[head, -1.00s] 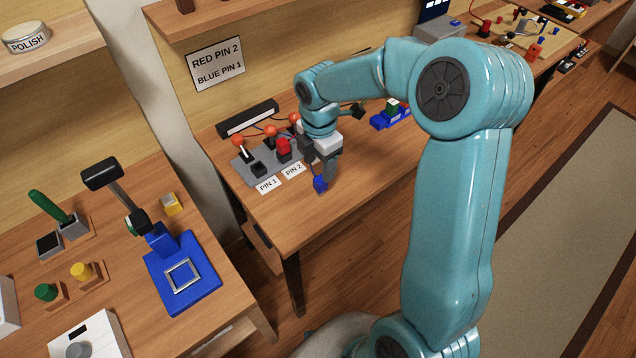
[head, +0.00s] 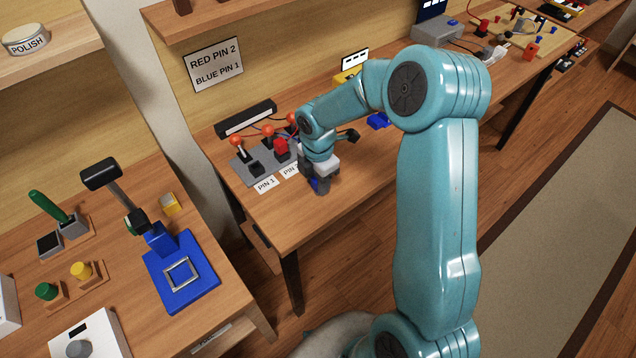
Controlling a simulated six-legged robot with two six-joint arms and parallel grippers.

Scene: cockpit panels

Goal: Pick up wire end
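A red piece (head: 281,147) stands at the grey panel (head: 243,169), left of the gripper. Thin wires (head: 259,123) run behind the orange-knobbed levers (head: 268,131). My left gripper is not in view.
The PIN 1 label (head: 266,184) lies in front of the panel. A sign (head: 214,64) on the wall reads RED PIN 2, BLUE PIN 1. A black bar (head: 246,118) lies behind the levers. The bench front, right of the gripper, is clear.

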